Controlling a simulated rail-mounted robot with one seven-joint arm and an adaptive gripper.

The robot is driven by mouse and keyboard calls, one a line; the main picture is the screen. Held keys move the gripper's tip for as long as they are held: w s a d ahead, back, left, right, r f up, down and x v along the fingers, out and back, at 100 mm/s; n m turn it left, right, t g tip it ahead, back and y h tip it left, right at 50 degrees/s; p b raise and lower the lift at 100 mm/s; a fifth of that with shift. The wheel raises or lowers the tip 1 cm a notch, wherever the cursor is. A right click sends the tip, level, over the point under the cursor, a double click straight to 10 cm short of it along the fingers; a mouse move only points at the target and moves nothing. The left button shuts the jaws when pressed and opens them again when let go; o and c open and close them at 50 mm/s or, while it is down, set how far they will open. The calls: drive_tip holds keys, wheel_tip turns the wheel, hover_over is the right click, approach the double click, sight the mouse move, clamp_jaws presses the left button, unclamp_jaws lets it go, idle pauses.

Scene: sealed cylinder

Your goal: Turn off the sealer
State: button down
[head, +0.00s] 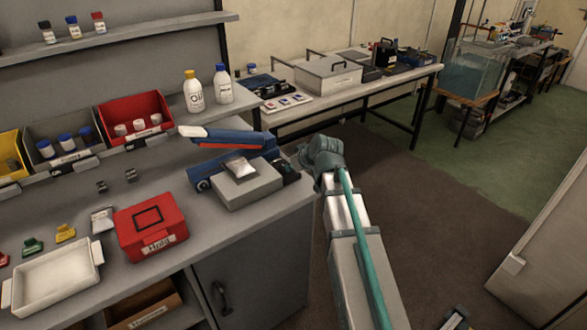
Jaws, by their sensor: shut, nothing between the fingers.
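The sealer (208,172) is a blue device with a raised blue-and-white lever arm (225,137). It stands near the right end of the grey counter. A light grey block (247,191) sits in front of it, with a silvery packet (239,167) on top. My gripper (287,171) appears as a small dark shape at the sealer's right end, beside the block. It is shut and empty. Its fingertips are small and dark here, and I cannot tell whether they touch the sealer. The sealer's switch cannot be made out.
A red box (152,228) and a white tray (60,275) stand at the counter's front left. Two bottles (194,92) (222,84) and several bins, including a red one (137,117), stand behind. Brown floor (420,200) is open to the right of the counter.

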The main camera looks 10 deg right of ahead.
drive_tip(key=shift+r, duration=0.1)
drive_tip(key=shift+r+p, duration=0.45)
drive_tip(key=shift+r, duration=0.25)
drive_tip(key=shift+r, duration=0.2)
drive_tip(key=r+p, duration=0.1)
drive_tip(key=r, duration=0.1)
drive_tip(key=r+p, duration=0.1)
drive_tip(key=shift+s+d+r+p, duration=0.1)
drive_tip(key=shift+s+r+p, duration=0.15)
drive_tip(key=shift+r+p, duration=0.1)
drive_tip(key=s+f+b+v, duration=0.1)
drive_tip(key=v, duration=0.9)
drive_tip(key=shift+d+f+b, duration=0.15)
drive_tip(key=shift+d+b, duration=0.05)
drive_tip(key=shift+b, duration=0.2)
